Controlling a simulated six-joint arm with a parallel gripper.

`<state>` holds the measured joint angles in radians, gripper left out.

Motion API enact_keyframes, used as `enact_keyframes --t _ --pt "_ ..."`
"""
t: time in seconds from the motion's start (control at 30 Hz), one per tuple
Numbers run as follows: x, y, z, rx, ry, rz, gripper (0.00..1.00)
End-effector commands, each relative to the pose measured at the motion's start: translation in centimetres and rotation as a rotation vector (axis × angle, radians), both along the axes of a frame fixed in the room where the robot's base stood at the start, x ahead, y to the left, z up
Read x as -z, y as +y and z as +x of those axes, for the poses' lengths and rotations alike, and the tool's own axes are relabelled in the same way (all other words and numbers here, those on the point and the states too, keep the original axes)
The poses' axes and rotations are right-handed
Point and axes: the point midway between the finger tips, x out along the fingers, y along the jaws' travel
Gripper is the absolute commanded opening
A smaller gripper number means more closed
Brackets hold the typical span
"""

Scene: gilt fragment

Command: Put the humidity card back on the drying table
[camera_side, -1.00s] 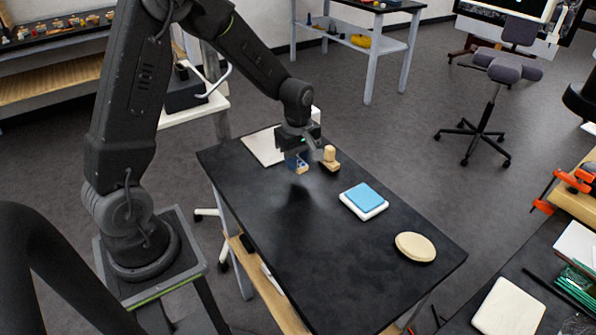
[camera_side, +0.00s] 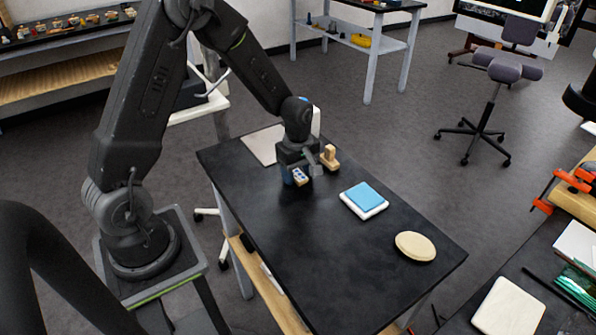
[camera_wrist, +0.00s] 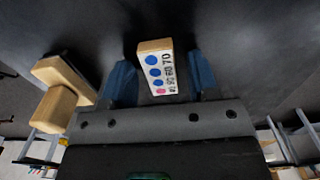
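The humidity card (camera_side: 300,175) is a small pale wooden piece with a white face, blue dots, one pink dot and printed numbers. It is over the black table (camera_side: 300,245), towards its far end; whether it rests on the top is hard to tell. In the wrist view the card (camera_wrist: 158,68) lies between the two blue fingers of my gripper (camera_wrist: 162,78), with narrow dark gaps on both sides. In the side view my gripper (camera_side: 302,174) is low over the table, its fingers apart on either side of the card.
A wooden block with an upright knob (camera_side: 329,158) stands close to the right of my gripper, left in the wrist view (camera_wrist: 62,95). A pale sheet (camera_side: 262,146), a blue pad on a white tile (camera_side: 363,198) and a round wooden disc (camera_side: 415,247) lie on the table. Its near-left part is clear.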

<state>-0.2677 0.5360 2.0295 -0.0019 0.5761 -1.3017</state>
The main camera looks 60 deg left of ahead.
Motion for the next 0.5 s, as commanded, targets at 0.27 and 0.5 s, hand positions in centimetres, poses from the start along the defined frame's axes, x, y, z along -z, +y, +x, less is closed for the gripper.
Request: enact_keyframes --t 0.27,0.5 --pt "-0.2 0.0 0.0 0.000 -0.001 0.000 0.56" --pt "-3.3 0.0 0.1 0.000 -0.007 0.002 0.56"
